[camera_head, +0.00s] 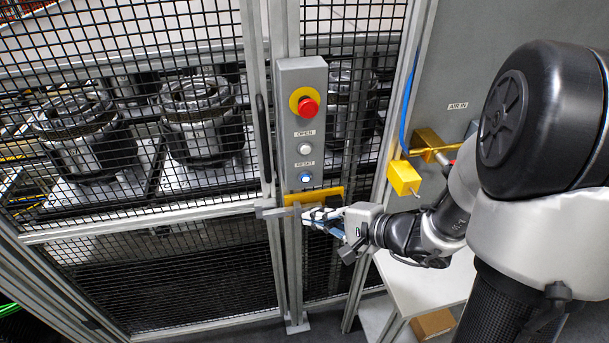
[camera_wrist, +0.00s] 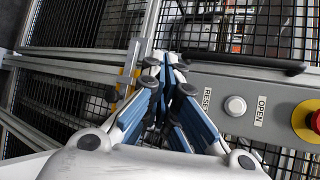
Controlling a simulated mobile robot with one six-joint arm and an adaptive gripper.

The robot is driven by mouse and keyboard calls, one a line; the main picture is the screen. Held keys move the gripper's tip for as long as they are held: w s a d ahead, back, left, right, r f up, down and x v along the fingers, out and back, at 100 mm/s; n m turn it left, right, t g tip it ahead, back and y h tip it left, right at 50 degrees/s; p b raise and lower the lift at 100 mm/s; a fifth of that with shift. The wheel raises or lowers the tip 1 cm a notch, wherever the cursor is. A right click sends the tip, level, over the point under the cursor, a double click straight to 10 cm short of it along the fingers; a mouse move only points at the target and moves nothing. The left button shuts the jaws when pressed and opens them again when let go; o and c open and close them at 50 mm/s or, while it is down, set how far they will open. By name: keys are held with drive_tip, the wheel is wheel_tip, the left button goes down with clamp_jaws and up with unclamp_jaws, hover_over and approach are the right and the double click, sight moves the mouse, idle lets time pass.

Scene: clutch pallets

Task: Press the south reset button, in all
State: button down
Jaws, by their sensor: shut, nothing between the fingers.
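The reset button (camera_head: 305,177) glows blue at the bottom of a grey control box (camera_head: 302,75) on the fence post, under a RESET label. My gripper (camera_head: 307,213) is shut and empty, just below the box in the head view. In the wrist view, the closed fingers (camera_wrist: 168,68) lie left of the RESET label (camera_wrist: 207,98) and hide the reset button. I cannot tell whether the fingertips touch anything. Nothing legible marks this button as south.
Above the reset button are a white open button (camera_head: 304,148) and a red emergency stop (camera_head: 307,106) on yellow. A yellow latch piece (camera_head: 318,196) sits under the box. Mesh fencing (camera_head: 150,260) surrounds the post. A yellow block (camera_head: 404,178) hangs right, near my arm.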

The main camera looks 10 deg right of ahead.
sight(305, 178)
drive_tip(key=w+p, duration=0.1)
drive_tip(key=w, duration=0.7)
drive_tip(key=shift+w, duration=0.4)
drive_tip(key=shift+w, duration=0.1)
idle(1.2)
drive_tip(key=shift+w, duration=0.3)
drive_tip(key=shift+w+b, duration=0.4)
drive_tip(key=shift+w, duration=0.1)
idle(0.8)
drive_tip(key=shift+s, duration=0.15)
drive_tip(key=shift+s+b, duration=0.6)
drive_tip(key=shift+s, duration=0.15)
